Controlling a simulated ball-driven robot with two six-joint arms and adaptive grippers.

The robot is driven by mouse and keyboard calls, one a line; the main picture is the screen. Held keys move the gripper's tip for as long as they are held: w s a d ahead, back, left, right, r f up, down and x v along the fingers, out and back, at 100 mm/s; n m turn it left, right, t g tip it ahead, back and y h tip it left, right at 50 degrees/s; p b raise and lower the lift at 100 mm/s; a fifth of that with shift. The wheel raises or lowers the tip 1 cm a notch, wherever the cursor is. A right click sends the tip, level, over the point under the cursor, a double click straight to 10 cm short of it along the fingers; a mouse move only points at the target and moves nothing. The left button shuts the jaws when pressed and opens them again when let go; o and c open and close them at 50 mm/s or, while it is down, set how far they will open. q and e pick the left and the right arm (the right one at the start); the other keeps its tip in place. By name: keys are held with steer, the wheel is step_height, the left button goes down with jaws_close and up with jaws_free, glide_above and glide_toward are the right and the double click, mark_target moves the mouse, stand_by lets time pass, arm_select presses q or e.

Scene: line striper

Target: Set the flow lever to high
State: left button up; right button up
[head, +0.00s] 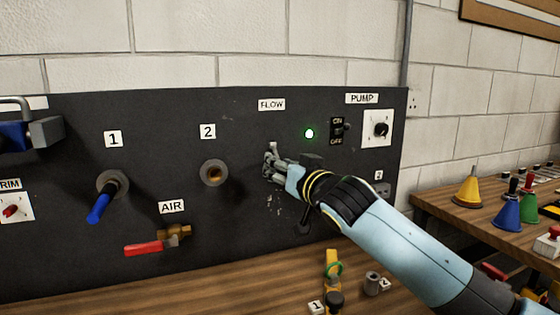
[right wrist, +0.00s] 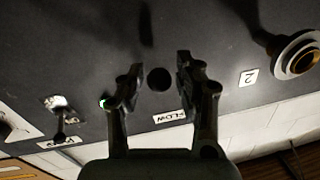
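The FLOW label (head: 271,105) is on the dark panel (head: 240,240), and it also shows upside down in the right wrist view (right wrist: 170,117). My right gripper (head: 272,165) is just below that label, close to the panel. In the right wrist view its two fingers (right wrist: 158,82) are apart, with a dark round knob (right wrist: 159,79), apparently the flow lever's end, in the gap between them. I see no finger clearly touching the knob. In the head view the gripper hides most of the lever, so its setting cannot be read. My left gripper is out of view.
A lit green lamp (head: 309,133), ON/OFF switch (head: 337,130) and PUMP knob (head: 381,129) are right of the label. Port 2 (head: 213,173), a blue-handled valve (head: 103,205) and the red AIR handle (head: 148,248) are to the left. Cones (head: 468,190) stand on the right table.

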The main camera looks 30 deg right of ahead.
steer(key=shift+w, duration=0.35)
steer(key=shift+s, duration=0.1)
steer(key=shift+c, duration=2.3)
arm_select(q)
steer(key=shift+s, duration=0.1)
arm_select(e)
jaws_close()
